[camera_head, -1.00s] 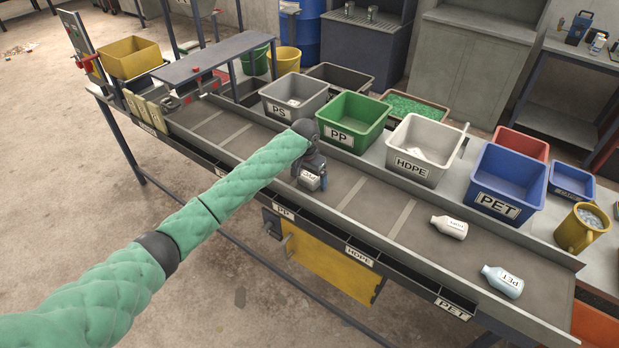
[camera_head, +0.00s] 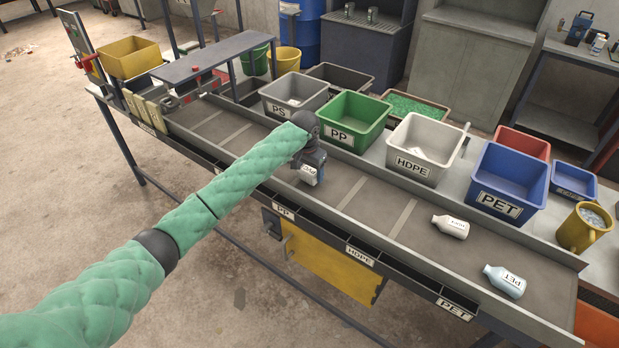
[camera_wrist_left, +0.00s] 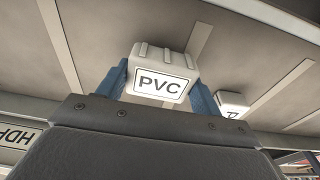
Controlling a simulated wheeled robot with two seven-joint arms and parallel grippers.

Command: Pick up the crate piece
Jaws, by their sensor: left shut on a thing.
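The crate piece (camera_wrist_left: 162,72) is a small whitish ribbed block with a black-framed PVC label. In the left wrist view it sits between the two blue fingers of my left gripper (camera_wrist_left: 163,80). In the head view my left gripper (camera_head: 311,168) is over the belt in front of the green PP bin, pointing down. The crate piece (camera_head: 308,176) shows there at its fingertips, partly hidden by the gripper. The gripper is shut on it. Whether the piece clears the belt is hard to tell. My right gripper is not in view.
A white bottle (camera_head: 450,226) and a pale blue PET bottle (camera_head: 504,281) lie on the belt (camera_head: 400,240) to the right. Behind it stand the PS bin (camera_head: 293,97), green PP bin (camera_head: 353,119), HDPE bin (camera_head: 424,150) and blue PET bin (camera_head: 507,184). A raised grey shelf (camera_head: 215,58) stands at the left.

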